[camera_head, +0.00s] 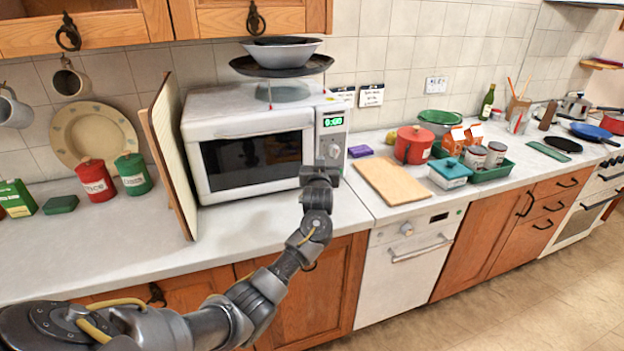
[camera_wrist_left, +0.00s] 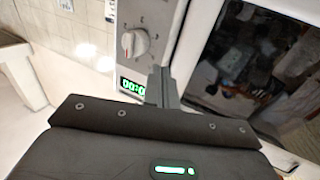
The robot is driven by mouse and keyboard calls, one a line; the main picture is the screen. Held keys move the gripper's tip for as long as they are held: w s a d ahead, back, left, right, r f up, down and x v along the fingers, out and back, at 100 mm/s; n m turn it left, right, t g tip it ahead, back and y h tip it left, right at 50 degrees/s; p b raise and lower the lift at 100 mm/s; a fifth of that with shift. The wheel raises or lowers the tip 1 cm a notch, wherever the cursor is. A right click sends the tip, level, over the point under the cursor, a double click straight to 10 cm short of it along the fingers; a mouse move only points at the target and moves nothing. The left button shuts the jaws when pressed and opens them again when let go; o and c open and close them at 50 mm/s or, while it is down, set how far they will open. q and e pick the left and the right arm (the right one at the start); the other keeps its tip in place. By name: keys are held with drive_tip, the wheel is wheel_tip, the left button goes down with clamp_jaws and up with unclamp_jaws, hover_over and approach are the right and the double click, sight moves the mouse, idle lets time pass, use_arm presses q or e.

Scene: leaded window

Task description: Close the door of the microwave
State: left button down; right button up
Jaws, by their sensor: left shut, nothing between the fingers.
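The white microwave (camera_head: 225,110) stands on the counter against the tiled wall. Its door (camera_head: 250,160) has a dark window and looks flush with the body in the head view; I cannot make out any gap. The control panel (camera_head: 335,130) has a lit green display and a knob. In the wrist view the knob (camera_wrist_left: 133,42) and the dark door window (camera_wrist_left: 245,60) lie on either side of the fingers. My left gripper (camera_head: 325,166) is shut and empty, in front of the right part of the microwave, at the panel's edge. Contact cannot be told. My right gripper is not in view.
A tall board (camera_head: 168,155) stands upright at the microwave's left side. A rack on top holds a bowl (camera_head: 281,50). Red (camera_head: 95,180) and green (camera_head: 133,173) canisters stand left. A wooden cutting board (camera_head: 391,181) lies right. The front counter strip is mostly clear.

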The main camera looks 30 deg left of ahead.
use_arm(q)
drive_tip(key=s+d, duration=0.8)
drive_tip(key=d, duration=0.2)
drive_tip(key=shift+s+d+b, duration=0.15)
drive_tip(key=shift+s+b, duration=0.05)
drive_tip(key=shift+b, duration=0.15)
